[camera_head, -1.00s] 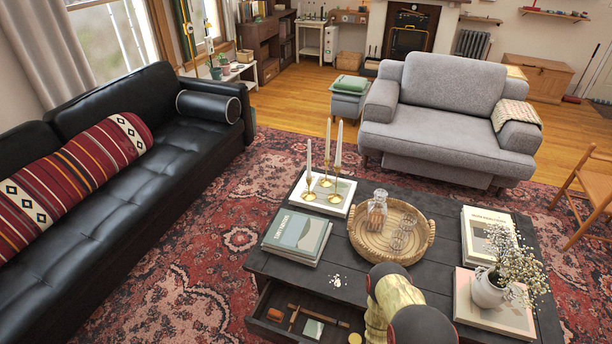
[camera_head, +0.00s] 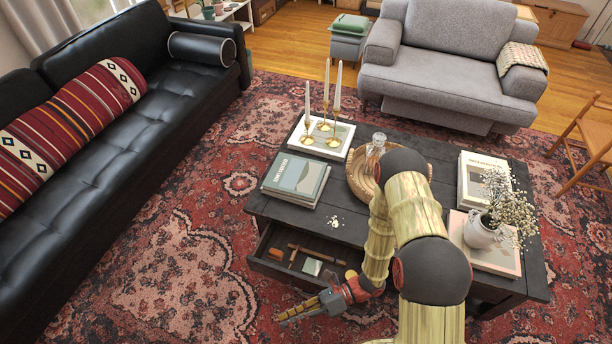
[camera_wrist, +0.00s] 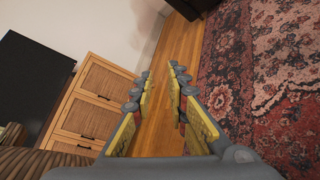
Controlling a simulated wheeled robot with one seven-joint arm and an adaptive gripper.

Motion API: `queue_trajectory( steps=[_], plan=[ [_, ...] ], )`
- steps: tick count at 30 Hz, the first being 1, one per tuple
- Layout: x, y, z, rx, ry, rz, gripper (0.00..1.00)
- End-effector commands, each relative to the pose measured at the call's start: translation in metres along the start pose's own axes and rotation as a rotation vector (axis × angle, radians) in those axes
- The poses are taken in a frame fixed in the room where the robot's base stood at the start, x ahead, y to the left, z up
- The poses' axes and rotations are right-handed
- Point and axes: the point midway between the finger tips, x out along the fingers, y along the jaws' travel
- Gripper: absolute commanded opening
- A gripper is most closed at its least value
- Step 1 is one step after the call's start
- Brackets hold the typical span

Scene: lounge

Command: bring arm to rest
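My arm rises in front of the coffee table in the head view and hides part of the table and the wicker tray. My gripper (camera_head: 304,313) hangs at the front of the table, below the open drawer, and points left. In the wrist view my gripper (camera_wrist: 160,80) shows its two fingers apart with nothing between them.
The dark coffee table (camera_head: 340,225) bears books (camera_head: 296,178), candlesticks (camera_head: 322,130), a wicker tray (camera_head: 360,178) and a vase (camera_head: 480,230). Its drawer (camera_head: 310,260) stands open near my gripper. A black sofa (camera_head: 130,120) is left. The wrist view shows a cabinet (camera_wrist: 95,105).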

Motion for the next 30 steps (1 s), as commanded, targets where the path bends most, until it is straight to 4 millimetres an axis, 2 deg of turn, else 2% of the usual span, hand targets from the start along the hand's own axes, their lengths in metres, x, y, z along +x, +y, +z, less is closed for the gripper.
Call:
queue_trajectory(
  steps=[1,6,15,24,30],
  plan=[
    [-0.011,0.014,0.010,-0.110,0.059,0.015,0.16],
    [-0.048,0.056,0.025,-0.462,0.259,0.081,0.16],
    [-0.121,0.111,0.050,-0.990,0.608,0.171,0.16],
    [-0.197,0.159,0.082,-1.395,0.973,0.231,0.16],
    [-0.243,0.193,0.110,-1.587,1.227,0.236,0.16]
  ],
)
